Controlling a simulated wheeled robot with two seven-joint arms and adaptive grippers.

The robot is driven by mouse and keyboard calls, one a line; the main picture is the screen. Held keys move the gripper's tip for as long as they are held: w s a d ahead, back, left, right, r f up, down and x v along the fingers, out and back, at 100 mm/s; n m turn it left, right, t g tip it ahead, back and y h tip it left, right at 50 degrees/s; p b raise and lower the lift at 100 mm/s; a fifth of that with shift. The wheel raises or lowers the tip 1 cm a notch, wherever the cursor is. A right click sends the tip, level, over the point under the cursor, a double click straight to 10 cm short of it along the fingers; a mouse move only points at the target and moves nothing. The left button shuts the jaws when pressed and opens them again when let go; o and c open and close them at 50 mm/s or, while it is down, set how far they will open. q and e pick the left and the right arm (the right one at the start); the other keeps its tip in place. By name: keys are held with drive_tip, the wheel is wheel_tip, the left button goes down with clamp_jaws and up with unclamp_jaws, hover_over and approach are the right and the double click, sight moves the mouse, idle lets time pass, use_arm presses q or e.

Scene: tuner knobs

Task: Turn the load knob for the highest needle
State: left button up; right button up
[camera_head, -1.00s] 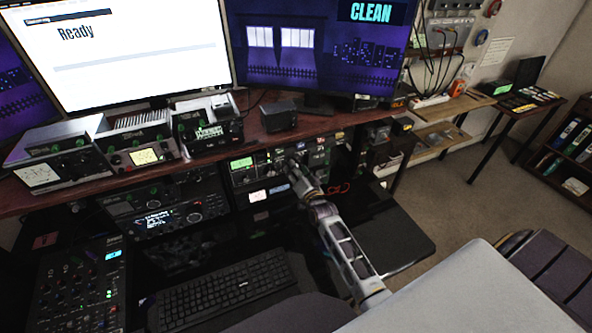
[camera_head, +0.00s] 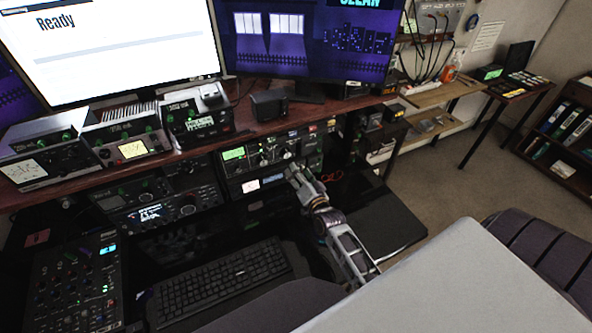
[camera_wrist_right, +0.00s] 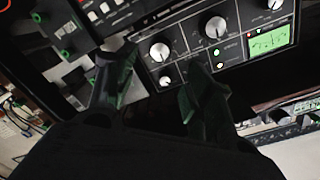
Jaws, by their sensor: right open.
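The tuner (camera_head: 255,171) is a dark box under the wooden shelf, with a lit green meter (camera_head: 233,153) at its left and knobs to the right. In the right wrist view its panel is rotated, with the green meter (camera_wrist_right: 268,42) at the right. A large silver knob (camera_wrist_right: 159,52) lies near the fingertips, and another (camera_wrist_right: 216,27) lies nearer the meter. I cannot read which is the load knob, nor the needle's exact position. My right gripper (camera_head: 292,170) is in front of the tuner's lower right part. In the wrist view it (camera_wrist_right: 160,68) is open and empty. My left gripper is out of view.
A keyboard (camera_head: 220,280) and a mixer (camera_head: 75,285) lie on the dark desk. Smaller units, one with a lit yellowish meter (camera_head: 132,149), stand on the shelf (camera_head: 250,129) above. Another radio (camera_head: 170,210) is left of the tuner. The black desk surface right of my arm looks clear.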

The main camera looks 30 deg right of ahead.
drive_tip(key=shift+s+a, duration=0.1)
drive_tip(key=shift+s, duration=1.2)
